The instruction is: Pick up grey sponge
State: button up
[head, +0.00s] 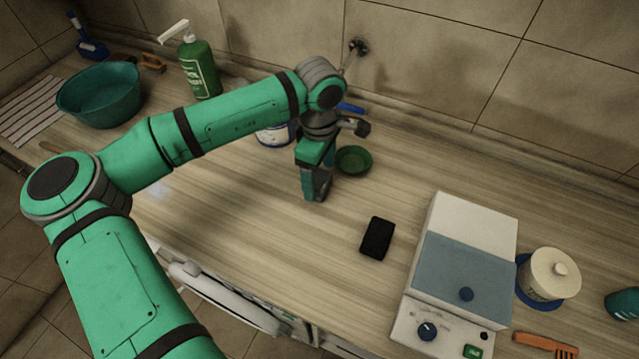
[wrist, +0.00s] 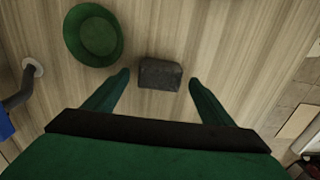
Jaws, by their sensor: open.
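I see no contact between fingers and sponge.
A green bowl (head: 354,160) sits just behind my gripper. A green pump bottle (head: 199,68) and teal basin (head: 101,95) stand at the left.

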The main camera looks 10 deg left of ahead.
jog(key=shift+f, duration=1.3)
jog(key=c, duration=1.1)
jog(key=shift+d, duration=0.1)
jog(key=shift+c, duration=0.2)
jog(key=shift+r, duration=0.1)
jog(key=r, duration=0.4)
jog(key=shift+s, duration=0.4)
jog(key=s+a+r, duration=0.2)
jog(key=s+r, duration=0.7)
jog(key=s, duration=0.4)
jog(key=shift+a, duration=0.3)
